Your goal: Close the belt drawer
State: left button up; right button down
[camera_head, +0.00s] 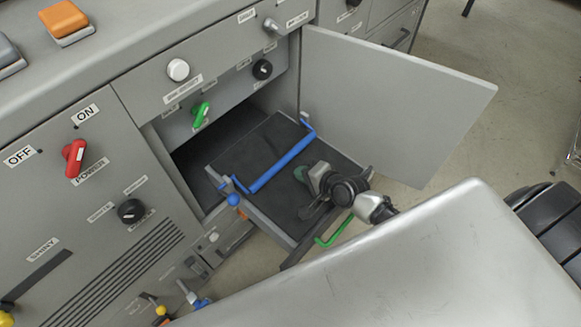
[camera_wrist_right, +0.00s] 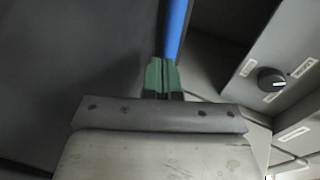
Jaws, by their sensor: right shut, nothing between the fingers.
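The belt drawer (camera_head: 258,213) is pulled out of the grey machine, with a dark bed and a blue bar (camera_head: 282,166) across it. A green handle (camera_head: 334,232) shows at its outer front edge. My right gripper (camera_head: 301,173) is over the drawer bed, near the blue bar, shut and empty. In the right wrist view its green fingertips (camera_wrist_right: 161,76) are together, and the blue bar (camera_wrist_right: 176,30) shows past them. Whether they touch the bar or the bed I cannot tell. My left gripper is not in view.
A grey door (camera_head: 395,100) stands open to the right of the drawer. The machine front carries a red power knob (camera_head: 74,158), a green knob (camera_head: 200,114) and black knobs. Floor (camera_head: 475,130) is clear beyond the door. My own silver arm link fills the lower right.

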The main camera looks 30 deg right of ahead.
aim_at(285, 164)
jog(key=w, duration=0.1)
jog(key=w+a, duration=0.1)
jog(key=w+f, duration=0.1)
jog(key=shift+w+a, duration=0.25)
jog(key=shift+w, duration=0.1)
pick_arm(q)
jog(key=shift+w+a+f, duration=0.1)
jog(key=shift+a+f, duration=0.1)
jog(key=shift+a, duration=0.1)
pick_arm(e)
jog(key=shift+w, duration=0.15)
